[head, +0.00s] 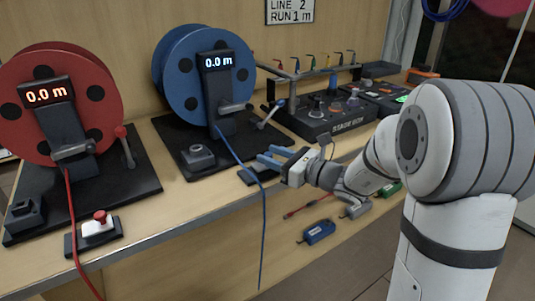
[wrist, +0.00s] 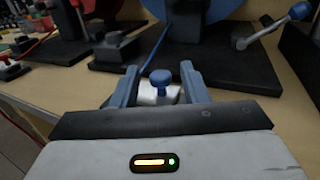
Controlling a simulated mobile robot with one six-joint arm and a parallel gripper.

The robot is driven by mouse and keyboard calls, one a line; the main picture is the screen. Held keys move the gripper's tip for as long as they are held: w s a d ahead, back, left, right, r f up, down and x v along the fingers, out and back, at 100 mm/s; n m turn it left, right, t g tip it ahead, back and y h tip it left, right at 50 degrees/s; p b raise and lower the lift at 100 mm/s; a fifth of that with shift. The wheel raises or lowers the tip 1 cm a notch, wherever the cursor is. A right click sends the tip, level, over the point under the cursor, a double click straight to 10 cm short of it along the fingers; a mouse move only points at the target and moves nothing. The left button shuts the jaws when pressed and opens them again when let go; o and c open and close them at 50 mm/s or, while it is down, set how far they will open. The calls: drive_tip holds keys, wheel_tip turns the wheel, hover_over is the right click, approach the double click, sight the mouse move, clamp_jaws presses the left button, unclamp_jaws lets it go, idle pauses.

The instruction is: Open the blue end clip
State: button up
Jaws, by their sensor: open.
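The blue end clip (wrist: 161,78) shows in the wrist view as a blue knob on a small white block. It sits between the two blue fingers of my gripper (wrist: 158,76), which are open on either side of it. I cannot tell whether a finger touches it. In the head view my gripper (head: 268,159) reaches left over the bench near its front edge. There it hides most of the clip; a dark base (head: 250,176) shows beneath. A thin blue cable (head: 238,154) runs from the blue reel (head: 178,78) past the clip and over the edge.
The red reel (head: 103,105) stands at left, with a red-knobbed clip (head: 99,223) in front. A small black box (head: 199,155) and a blue-tipped crank lever (head: 272,114) stand near the blue reel. A stage box (head: 335,119) is at right. Coloured connectors lie below the bench.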

drive_tip(key=v, duration=0.6)
drive_tip(key=shift+d+p, duration=0.15)
drive_tip(key=shift+p, duration=0.3)
drive_tip(key=shift+s, duration=0.15)
drive_tip(key=s+a+r+n+g+h+p, duration=0.1)
drive_tip(key=s+r+n+g+h+p, duration=0.3)
drive_tip(key=s+n+p, duration=0.35)
drive_tip(key=s+a+r+n+g+h+p, duration=0.2)
drive_tip(key=s+r+n+g+p, duration=0.25)
drive_tip(key=s+n+p, duration=0.35)
drive_tip(key=s+d+r+n+h+p, duration=0.3)
drive_tip(key=d+r+n+h+p, duration=0.1)
drive_tip(key=d, duration=0.2)
drive_tip(key=s+d+r+n+t+h+p, duration=0.1)
drive_tip(key=s+d+r+n+h+p, duration=0.2)
drive_tip(key=s+d+r+n+h, duration=0.1)
drive_tip(key=shift+d+r+n+h+p, duration=0.35)
drive_tip(key=shift+d+n+h, duration=0.25)
drive_tip(key=shift+d, duration=0.5)
